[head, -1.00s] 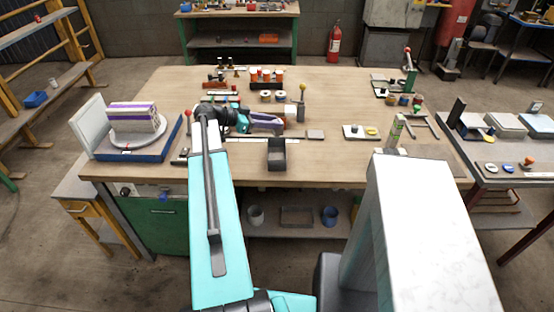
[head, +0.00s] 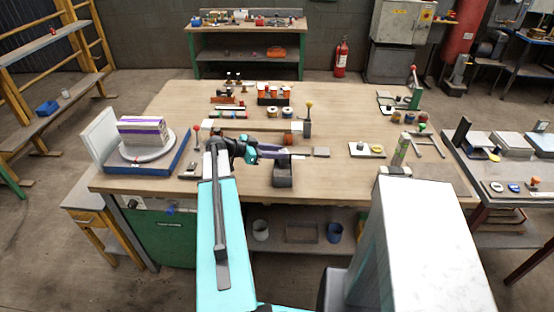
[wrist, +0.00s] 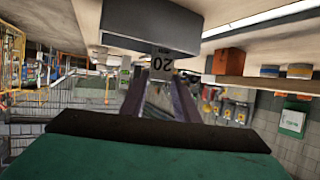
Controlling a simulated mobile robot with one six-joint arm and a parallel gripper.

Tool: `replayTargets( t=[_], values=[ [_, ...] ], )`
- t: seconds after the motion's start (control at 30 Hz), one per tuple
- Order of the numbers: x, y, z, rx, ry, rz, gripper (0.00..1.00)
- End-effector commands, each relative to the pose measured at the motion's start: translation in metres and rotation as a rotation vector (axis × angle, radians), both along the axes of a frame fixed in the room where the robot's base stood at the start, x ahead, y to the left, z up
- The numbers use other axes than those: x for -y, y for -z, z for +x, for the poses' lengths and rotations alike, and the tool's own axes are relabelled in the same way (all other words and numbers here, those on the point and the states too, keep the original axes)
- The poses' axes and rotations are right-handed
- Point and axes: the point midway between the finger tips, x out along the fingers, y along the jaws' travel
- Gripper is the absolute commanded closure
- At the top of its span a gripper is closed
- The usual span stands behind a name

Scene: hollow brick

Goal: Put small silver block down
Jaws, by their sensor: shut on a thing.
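My gripper (head: 284,155) reaches across from the left in the head view, its purple fingers just above or behind the rim of a dark grey open-topped box (head: 284,178). In the wrist view, which looks upside down, the two purple fingers (wrist: 165,92) are shut on a small silver block (wrist: 161,62) marked "20". The block is close to the grey box (wrist: 150,30). I cannot tell whether they touch. The block is too small to make out clearly in the head view.
A flat grey plate (head: 321,152) lies right of the box. A long bar (head: 250,126) and several spools and orange-topped parts stand behind. A blue tray (head: 150,165) with a round stand is at the left. Bare tabletop lies between the plate and the white plate (head: 366,150).

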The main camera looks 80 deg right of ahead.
Motion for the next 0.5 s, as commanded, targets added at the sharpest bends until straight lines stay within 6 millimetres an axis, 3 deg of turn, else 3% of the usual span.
replayTargets(
  t=[0.3,0.5],
  values=[
    [0.0,0.0,0.0,-0.002,0.0,-0.001,1.0],
    [0.0,0.013,0.0,-0.001,0.0,0.0,1.0]
  ],
)
